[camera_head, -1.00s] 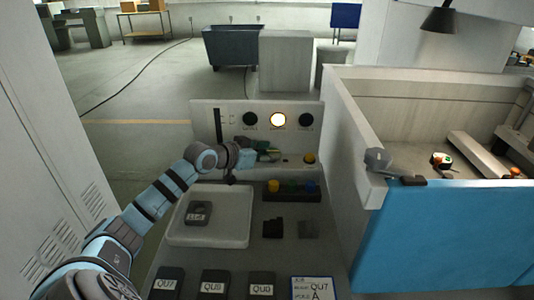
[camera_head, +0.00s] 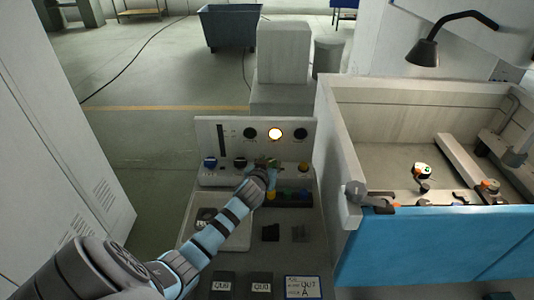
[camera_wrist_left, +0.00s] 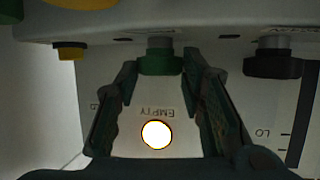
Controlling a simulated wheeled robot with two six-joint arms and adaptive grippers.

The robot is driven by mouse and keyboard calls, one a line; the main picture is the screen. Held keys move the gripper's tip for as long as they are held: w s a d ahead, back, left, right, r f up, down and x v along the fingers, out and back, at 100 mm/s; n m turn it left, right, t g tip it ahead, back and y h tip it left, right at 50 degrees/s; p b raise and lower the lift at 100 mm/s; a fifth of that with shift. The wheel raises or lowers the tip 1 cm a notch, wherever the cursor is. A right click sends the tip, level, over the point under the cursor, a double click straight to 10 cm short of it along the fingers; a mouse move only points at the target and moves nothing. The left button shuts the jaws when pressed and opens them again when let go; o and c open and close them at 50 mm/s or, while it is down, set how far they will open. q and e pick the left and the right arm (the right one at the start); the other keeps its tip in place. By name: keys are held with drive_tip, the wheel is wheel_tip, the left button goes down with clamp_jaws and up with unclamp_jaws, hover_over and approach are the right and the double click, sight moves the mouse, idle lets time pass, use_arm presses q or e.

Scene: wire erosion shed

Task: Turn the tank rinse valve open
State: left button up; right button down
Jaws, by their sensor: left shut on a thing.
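A valve panel (camera_head: 228,146) stands at the back of the bench, with a row of coloured knobs along its lower front. My left gripper (camera_head: 268,164) is at the green knob, which it mostly hides in the head view. In the left wrist view the green knob (camera_wrist_left: 160,63) sits between the two fingertips, and the gripper is shut on it. A yellow knob (camera_head: 303,167) is to its right, and a black knob (camera_head: 240,164) and a blue knob (camera_head: 210,163) are to its left. I cannot read the knob labels. My right gripper is out of view.
A lit lamp (camera_head: 275,134), marked EMPTY in the wrist view, is between two dark ones. A white tray (camera_head: 190,243) lies partly under my left arm. Dark blocks (camera_head: 270,233) lie on the bench. A blue-fronted tank (camera_head: 430,245) stands at right.

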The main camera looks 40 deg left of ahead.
sight(274, 165)
use_arm(q)
drive_tip(key=shift+w+d+f+n+y+b, duration=0.1)
drive_tip(key=shift+w+d+n+y+b, duration=0.15)
drive_tip(key=shift+n+y, duration=0.25)
drive_tip(key=n+g+y+b, duration=0.2)
drive_tip(key=b, duration=0.2)
drive_tip(key=n+g+y+b, duration=0.2)
drive_tip(key=n+g+b, duration=0.1)
drive_tip(key=b, duration=0.2)
drive_tip(key=w+n+g+y+b, duration=0.1)
drive_tip(key=n+g+y+b, duration=0.1)
drive_tip(key=b, duration=0.3)
drive_tip(key=shift+d+f+n+g+y, duration=0.15)
drive_tip(key=shift+d+n+g+y, duration=0.25)
drive_tip(key=shift+n, duration=0.3)
drive_tip(key=shift+n+g+b, duration=0.3)
drive_tip(key=shift+g+b, duration=0.1)
drive_tip(key=shift+b, duration=0.2)
drive_tip(key=shift+r, duration=0.2)
drive_tip(key=o, duration=0.9)
drive_tip(key=shift+w+a+f, duration=0.1)
drive_tip(key=shift+a, duration=0.1)
wheel_tip(274, 165, up, 10)
drive_tip(key=shift+r, duration=0.1)
